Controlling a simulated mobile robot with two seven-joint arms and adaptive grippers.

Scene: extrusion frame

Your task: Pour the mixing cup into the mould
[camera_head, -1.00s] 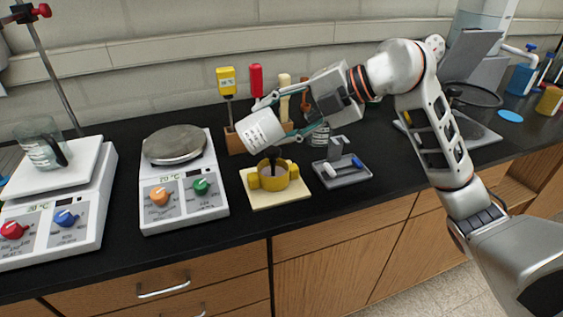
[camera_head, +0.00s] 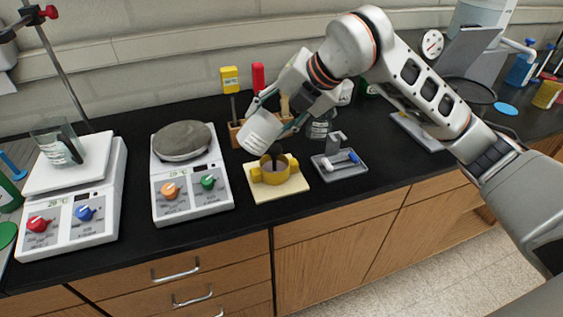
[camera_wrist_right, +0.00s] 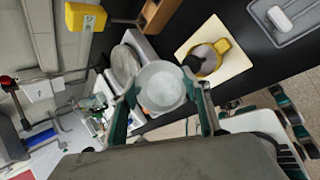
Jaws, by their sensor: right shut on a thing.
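The white mixing cup (camera_head: 262,131), with printed markings, is tilted over the mould, its mouth towards the lower right. My right gripper (camera_head: 273,115) is shut around the cup; the right wrist view shows its two fingers on either side of the cup (camera_wrist_right: 161,86). The yellow mould (camera_head: 257,175) is a round ring with side tabs, just below the cup mouth. A dark stream shows between cup and mould, and grey material shows inside the mould. The mould also shows in the right wrist view (camera_wrist_right: 217,65). My left gripper is not in view.
The mould sits on a cream board (camera_head: 287,190). A grey tray (camera_head: 342,171) with small items lies close on the right. A wooden tool rack stands behind.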

